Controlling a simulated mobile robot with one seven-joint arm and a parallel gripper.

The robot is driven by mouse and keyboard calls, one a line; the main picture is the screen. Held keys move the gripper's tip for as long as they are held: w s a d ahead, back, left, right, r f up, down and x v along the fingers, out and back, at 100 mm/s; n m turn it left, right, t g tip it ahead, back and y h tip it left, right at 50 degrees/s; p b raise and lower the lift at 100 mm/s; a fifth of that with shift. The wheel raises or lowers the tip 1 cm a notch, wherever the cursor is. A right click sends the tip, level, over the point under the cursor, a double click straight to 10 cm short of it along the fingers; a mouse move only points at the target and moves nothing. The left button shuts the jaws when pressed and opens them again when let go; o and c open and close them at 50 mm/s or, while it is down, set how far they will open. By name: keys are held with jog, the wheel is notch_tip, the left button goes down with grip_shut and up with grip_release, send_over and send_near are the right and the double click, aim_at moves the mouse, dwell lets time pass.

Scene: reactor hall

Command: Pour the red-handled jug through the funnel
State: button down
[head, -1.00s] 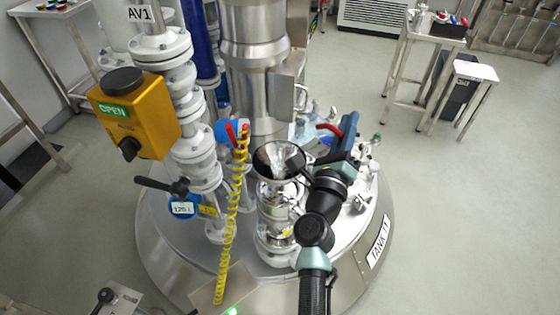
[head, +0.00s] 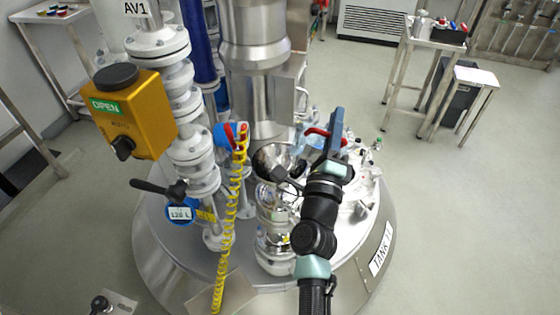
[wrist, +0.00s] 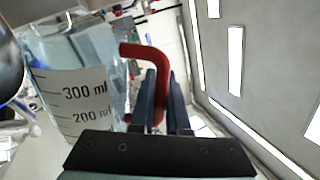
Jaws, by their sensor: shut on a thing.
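The clear jug (wrist: 75,85) has black volume marks, with 300 ml and 200 ml readable, and a red handle (wrist: 157,55). My gripper (wrist: 165,95) is shut on that handle. In the head view my gripper (head: 335,135) is above the tank top, right of the funnel, with the red handle (head: 317,131) at its left. The jug's body is hard to make out there, and its exact tilt and liquid level are unclear. The steel funnel (head: 268,160) stands mouth up on a vertical pipe; my wrist covers its right edge. I see no clear stream of liquid now.
A yellow valve box (head: 133,115) marked OPEN and white flanged pipes (head: 165,45) stand left. A yellow coiled hose (head: 233,190) hangs left of the funnel. A steel column (head: 255,90) rises behind. Small glassware and fittings (head: 365,165) crowd the tank top's right.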

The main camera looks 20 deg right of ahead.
aim_at(318, 133)
jog(key=shift+w+a+r+n+t+y+p, duration=0.1)
jog(key=shift+w+a+r+n+y+p, duration=0.1)
jog(key=shift+a+n, duration=0.25)
jog(key=shift+w+a+r+n+t+y+p, duration=0.1)
jog(key=shift+w+a+r+n, duration=0.15)
jog(key=shift+a+n, duration=0.15)
jog(key=shift+w+a+r+n+t+y+p, duration=0.1)
jog(key=shift+w+a+r+n, duration=0.1)
jog(key=shift+a+n, duration=0.25)
jog(key=shift+s+f, duration=0.1)
jog(key=shift+s+a+n, duration=0.3)
jog(key=shift+w+a+f+n+t+y+b, duration=0.2)
jog(key=shift+a+n+t+y+b, duration=0.3)
jog(key=shift+n, duration=0.4)
jog(key=shift+w+a+r+n+y, duration=0.3)
jog(key=shift+a+n, duration=0.25)
jog(key=shift+n, duration=0.25)
jog(key=shift+w+a+r+n, duration=0.1)
jog(key=shift+w+n, duration=0.2)
jog(key=shift+n, duration=0.1)
